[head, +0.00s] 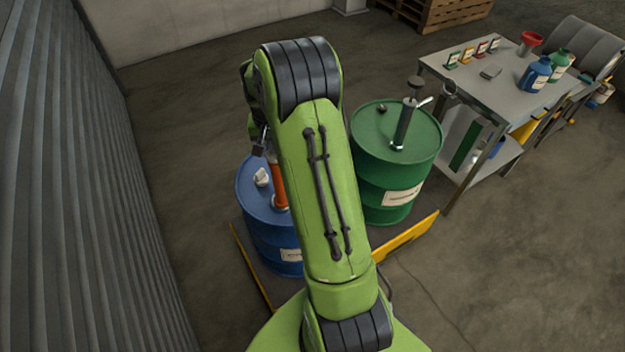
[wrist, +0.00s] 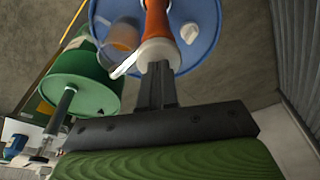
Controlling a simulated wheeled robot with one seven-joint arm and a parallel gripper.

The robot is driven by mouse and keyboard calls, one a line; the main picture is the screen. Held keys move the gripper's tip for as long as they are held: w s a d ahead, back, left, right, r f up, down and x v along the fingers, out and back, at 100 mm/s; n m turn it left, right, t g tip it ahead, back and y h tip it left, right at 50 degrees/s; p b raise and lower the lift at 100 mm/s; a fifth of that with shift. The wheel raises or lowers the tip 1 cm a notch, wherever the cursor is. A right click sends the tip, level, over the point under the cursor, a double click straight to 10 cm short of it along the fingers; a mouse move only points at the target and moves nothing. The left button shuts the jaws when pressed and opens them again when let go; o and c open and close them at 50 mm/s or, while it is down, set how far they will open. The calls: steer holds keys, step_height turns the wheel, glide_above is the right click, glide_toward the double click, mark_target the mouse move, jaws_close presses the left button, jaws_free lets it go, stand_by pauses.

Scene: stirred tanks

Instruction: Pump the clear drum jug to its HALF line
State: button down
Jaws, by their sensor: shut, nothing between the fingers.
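A blue drum (head: 252,200) stands left of my arm in the head view and fills the top of the wrist view (wrist: 208,40). An orange pump column (head: 279,186) rises from it; the column also shows in the wrist view (wrist: 157,18). Its pale head (wrist: 160,52) and spout (wrist: 126,66) are near my fingertips. A see-through jug (wrist: 124,36) with an orange tint shows beside the column; its level and lines cannot be read. My gripper (wrist: 158,70) is shut and empty, its tips overlapping the pump head in view; contact cannot be told. My arm hides much of the pump in the head view.
A green drum (head: 385,180) with a dark pump (head: 405,122) stands right of my arm. A metal table (head: 470,85) with bottles and small cards is beyond it. A corrugated wall (head: 60,200) closes the left. Yellow edging (head: 408,240) lies in front.

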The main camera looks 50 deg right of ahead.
step_height(320, 180, up, 8)
steer(key=p, duration=0.5)
steer(key=shift+f, duration=0.25)
steer(key=shift+f, duration=0.15)
steer(key=shift+f+b, duration=1)
steer(key=shift+f, duration=0.2)
steer(key=shift+r+p, duration=0.95)
steer(key=shift+r, duration=0.35)
step_height(320, 180, up, 5)
steer(key=p, duration=0.3)
steer(key=shift+p, duration=0.4)
